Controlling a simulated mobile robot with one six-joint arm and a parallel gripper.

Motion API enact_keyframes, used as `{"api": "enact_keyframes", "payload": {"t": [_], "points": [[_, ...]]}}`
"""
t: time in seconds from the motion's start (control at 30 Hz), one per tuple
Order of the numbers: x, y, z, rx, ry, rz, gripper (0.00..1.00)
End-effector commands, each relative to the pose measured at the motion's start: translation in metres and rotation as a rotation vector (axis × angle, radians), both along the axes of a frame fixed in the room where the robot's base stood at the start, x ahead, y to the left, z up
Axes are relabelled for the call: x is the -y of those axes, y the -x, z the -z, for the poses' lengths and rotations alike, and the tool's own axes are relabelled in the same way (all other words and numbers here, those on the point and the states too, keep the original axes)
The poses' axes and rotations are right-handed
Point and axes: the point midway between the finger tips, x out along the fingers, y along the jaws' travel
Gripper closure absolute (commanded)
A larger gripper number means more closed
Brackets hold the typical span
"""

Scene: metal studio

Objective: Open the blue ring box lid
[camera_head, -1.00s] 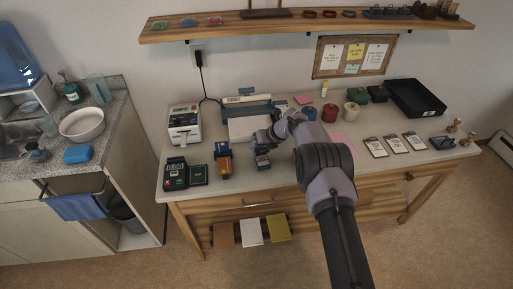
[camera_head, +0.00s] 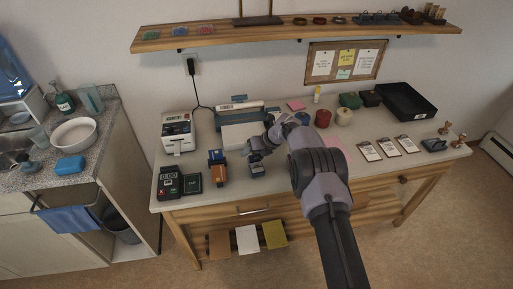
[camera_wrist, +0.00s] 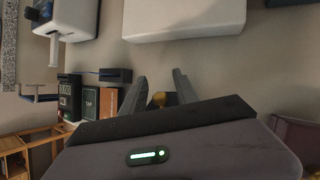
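The small dark blue ring box (camera_head: 257,171) sits on the table toward its front edge. In the head view its lid looks shut, but it is small. My gripper (camera_head: 251,157) is just behind and above it and partly overlaps it. In the wrist view my gripper (camera_wrist: 160,88) has its two fingers spread apart with nothing clearly held. A dark blue piece (camera_wrist: 171,98), probably the box, shows low between the fingers beside a small gold knob. The gripper body hides most of it. I cannot tell whether a finger touches it.
Left of the box stand an orange and blue item (camera_head: 218,170), a dark green box (camera_head: 192,184) and a card terminal (camera_head: 169,183). A white printer (camera_head: 178,133) and a paper trimmer (camera_head: 241,132) are behind. Cards (camera_head: 386,148) lie at the right.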

Motion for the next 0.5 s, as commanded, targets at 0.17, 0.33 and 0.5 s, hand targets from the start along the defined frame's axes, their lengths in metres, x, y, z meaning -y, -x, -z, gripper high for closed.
{"api": "enact_keyframes", "payload": {"t": [0.17,0.33,0.5], "points": [[0.019,0.010,-0.035,0.001,-0.001,0.003,0.64],[0.042,0.023,-0.069,0.000,-0.001,0.003,0.64],[0.066,0.037,-0.106,0.000,-0.001,0.004,0.64]]}}
